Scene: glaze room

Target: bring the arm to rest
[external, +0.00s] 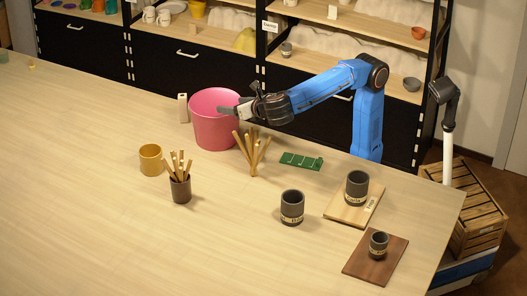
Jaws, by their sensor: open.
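My gripper (236,110) is at the end of the blue arm, which reaches left over the table from the right side. It is in front of the upper part of the pink bucket (212,132) in the picture, and I cannot tell whether it touches the bucket. The jaws are open, and I see nothing held between them. The arm is bent at a high elbow, with its forearm sloping down to the left.
The wooden table (95,215) holds a yellow cup (151,161), a dark cup of sticks (180,189), a stick bundle (252,158), a green tray (301,161) and a dark cup (292,208). Dark cups stand on a light board (340,207) and brown board (362,265). The left front is clear.

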